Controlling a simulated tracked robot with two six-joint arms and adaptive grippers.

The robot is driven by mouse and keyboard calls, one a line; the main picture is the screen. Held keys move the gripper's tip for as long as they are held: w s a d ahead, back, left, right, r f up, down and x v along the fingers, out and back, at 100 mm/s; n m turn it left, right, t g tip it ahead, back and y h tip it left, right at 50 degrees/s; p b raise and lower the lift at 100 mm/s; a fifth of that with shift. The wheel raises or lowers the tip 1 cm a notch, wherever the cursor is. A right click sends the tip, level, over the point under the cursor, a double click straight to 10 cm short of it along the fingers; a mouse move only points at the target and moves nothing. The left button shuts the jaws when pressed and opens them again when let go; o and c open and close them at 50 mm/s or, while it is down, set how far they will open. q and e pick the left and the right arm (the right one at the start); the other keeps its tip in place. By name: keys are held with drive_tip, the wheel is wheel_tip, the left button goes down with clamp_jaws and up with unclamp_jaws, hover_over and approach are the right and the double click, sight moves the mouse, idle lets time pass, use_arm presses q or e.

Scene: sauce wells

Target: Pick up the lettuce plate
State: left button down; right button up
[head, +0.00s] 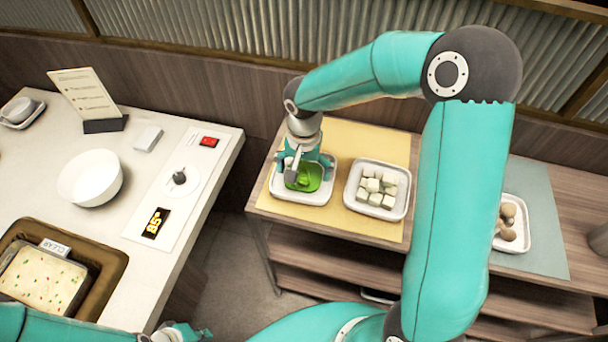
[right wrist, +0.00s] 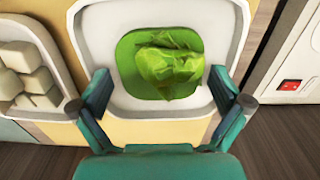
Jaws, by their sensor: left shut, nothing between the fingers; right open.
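The lettuce plate is a white rounded-square plate (head: 316,196) with green lettuce (head: 303,182) on a green liner, at the left end of the yellow mat. My right gripper (head: 300,172) is over this plate, pointing down, and hides part of it. In the right wrist view the plate (right wrist: 92,45) and its lettuce (right wrist: 168,66) lie ahead of the open fingers (right wrist: 165,108). The fingers are apart at either side of the plate's near part; I cannot tell whether they touch it. My left gripper (head: 185,334) is shut and empty at the bottom edge of the head view.
A plate of white cubes (head: 361,207) stands just right of the lettuce plate. A plate of brown balls (head: 525,240) sits on the grey mat (head: 545,215). The left counter holds a white bowl (head: 90,178), a control panel and a brown-framed pot (head: 105,290). A floor gap separates the counters.

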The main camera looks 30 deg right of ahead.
drive_tip(key=shift+f, duration=0.15)
idle(0.5)
drive_tip(key=c, duration=1.1)
drive_tip(key=shift+c, duration=0.7)
